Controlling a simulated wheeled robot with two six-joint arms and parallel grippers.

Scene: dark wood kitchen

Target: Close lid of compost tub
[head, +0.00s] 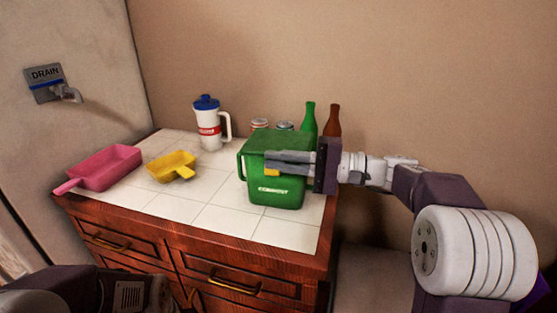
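The green compost tub (277,197) stands upright on the white tiled counter, with a white "COMPOST" label on its front and a handle on its left side. Its green lid (275,139) lies over the top and looks down; the gripper hides part of the front rim, so I cannot tell if it is fully seated. A yellow latch (271,172) shows at the front. My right gripper (268,161) reaches in from the right, its grey fingers across the tub's upper front; contact is unclear. The fingers lie close together, with no clear gap visible. My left gripper is out of view.
A white jug with blue lid (209,127), a yellow scoop (173,166) and a pink dustpan-like tray (106,167) stand to the left. Cans (260,123), a green bottle (308,121) and a brown bottle (332,121) stand behind the tub. The front tiles are clear.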

